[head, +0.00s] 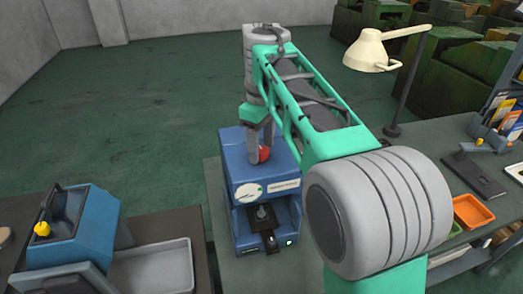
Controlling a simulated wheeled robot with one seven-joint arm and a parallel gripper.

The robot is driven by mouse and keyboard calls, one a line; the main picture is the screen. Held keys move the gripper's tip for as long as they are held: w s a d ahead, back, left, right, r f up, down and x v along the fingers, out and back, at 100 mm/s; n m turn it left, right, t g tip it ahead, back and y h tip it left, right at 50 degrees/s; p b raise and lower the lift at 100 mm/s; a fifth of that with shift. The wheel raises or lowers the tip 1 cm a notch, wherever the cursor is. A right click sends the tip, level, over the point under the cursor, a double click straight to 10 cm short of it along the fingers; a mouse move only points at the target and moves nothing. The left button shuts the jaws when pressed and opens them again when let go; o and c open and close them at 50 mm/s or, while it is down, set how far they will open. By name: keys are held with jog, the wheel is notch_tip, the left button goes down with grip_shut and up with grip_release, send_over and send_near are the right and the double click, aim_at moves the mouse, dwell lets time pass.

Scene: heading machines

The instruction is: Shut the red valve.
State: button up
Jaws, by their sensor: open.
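The red valve (264,155) is a small red part on top of the blue machine (239,170), in the middle of the head view. My gripper (260,146) points down at it from above. Its grey fingers are open, with the red valve at their tips. The fingers hide part of the valve, and I cannot tell whether they touch it. The way the valve is turned cannot be made out.
The blue machine stands on a grey-green table (215,185). Another blue machine (85,228) and a grey tray (155,270) are at left. A cream lamp (368,50), a dark flat device (474,172) and an orange tray (472,211) are at right. Open floor lies behind.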

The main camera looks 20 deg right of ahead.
grip_shut()
dwell(0.7)
